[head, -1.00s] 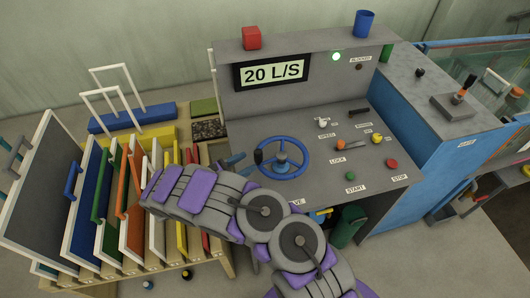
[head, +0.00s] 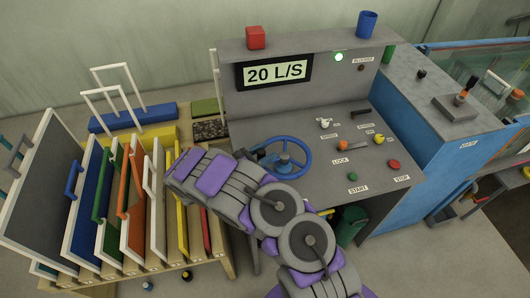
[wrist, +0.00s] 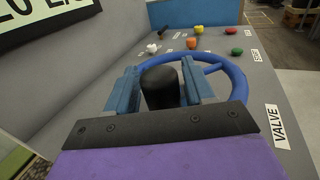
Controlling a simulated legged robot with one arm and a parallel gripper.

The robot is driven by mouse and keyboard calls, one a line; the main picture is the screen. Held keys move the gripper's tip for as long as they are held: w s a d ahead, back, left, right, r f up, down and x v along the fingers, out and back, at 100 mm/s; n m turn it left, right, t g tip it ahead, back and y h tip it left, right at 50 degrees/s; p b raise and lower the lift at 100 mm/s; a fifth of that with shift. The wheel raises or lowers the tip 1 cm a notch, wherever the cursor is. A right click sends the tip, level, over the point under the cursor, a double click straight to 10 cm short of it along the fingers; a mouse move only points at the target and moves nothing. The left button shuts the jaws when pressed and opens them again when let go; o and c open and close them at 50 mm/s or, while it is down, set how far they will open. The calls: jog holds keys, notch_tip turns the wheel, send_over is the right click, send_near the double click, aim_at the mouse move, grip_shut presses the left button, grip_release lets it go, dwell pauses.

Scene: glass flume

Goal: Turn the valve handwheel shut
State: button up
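The blue valve handwheel (head: 285,157) lies on the grey console's left part. It also shows in the wrist view (wrist: 229,78), with the VALVE label (wrist: 277,126) beside it. Its black knob (wrist: 160,84) stands up at the near rim. My gripper (wrist: 160,88) has its two blue fingers on either side of the knob, very close to it. The fingers look open around the knob; whether they touch it is not clear. In the head view my gripper is partly hidden by my arm at the wheel's left.
The console has START (head: 352,176) and STOP (head: 393,164) buttons, an orange lever (head: 359,143) and a yellow knob (head: 379,139). The display (head: 274,71) reads 20 L/S beside a lit green lamp (head: 338,57). A rack of coloured panels (head: 90,207) stands close on the left.

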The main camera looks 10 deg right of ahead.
jog(key=shift+a, duration=0.2)
jog(key=shift+c, duration=1.4)
jog(key=shift+d, duration=0.3)
grip_shut()
